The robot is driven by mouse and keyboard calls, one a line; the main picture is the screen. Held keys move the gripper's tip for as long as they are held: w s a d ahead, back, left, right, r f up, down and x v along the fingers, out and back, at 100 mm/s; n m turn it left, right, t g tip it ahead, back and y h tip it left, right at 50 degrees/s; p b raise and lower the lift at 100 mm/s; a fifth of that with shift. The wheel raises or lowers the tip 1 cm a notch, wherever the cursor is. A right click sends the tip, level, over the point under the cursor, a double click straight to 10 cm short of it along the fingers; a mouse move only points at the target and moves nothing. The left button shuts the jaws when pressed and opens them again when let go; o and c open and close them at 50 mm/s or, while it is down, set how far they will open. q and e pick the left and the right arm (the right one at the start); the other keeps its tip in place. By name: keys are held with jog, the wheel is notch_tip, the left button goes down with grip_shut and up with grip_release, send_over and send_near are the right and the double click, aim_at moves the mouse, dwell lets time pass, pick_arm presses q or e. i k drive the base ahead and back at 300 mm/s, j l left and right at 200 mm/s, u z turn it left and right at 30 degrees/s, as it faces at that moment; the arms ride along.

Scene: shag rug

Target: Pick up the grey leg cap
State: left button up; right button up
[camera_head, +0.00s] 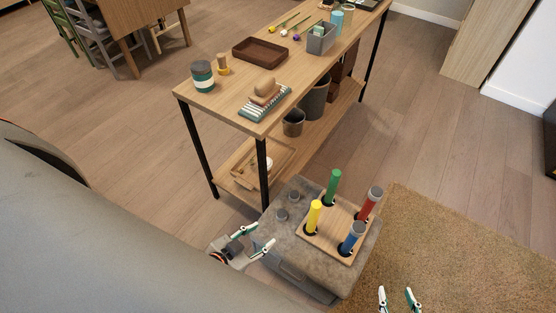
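Two small grey caps (281,215) (294,196) stand apart on the left part of a grey stone-like box top (300,255). On the same top, a wooden block (325,240) holds upright green (333,187), yellow (314,216), red (370,206) and blue (351,240) legs. The red and blue legs wear grey caps (376,192) (358,228); the green and yellow legs show none. My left gripper (258,240) is open and empty at the box's left edge, just left of the nearer loose cap. My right gripper (396,293) is open and empty at the bottom edge, over the rug.
A wooden console table (225,105) with black legs stands behind the box, carrying a brown tray (260,53), a cup (202,76) and a striped cloth (265,104). A shaggy brown rug (450,250) lies at right. Open wooden floor (440,125) lies beyond it.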

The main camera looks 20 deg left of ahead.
aim_at(281, 214)
jog(key=k+u, duration=0.15)
jog(key=u, duration=0.55)
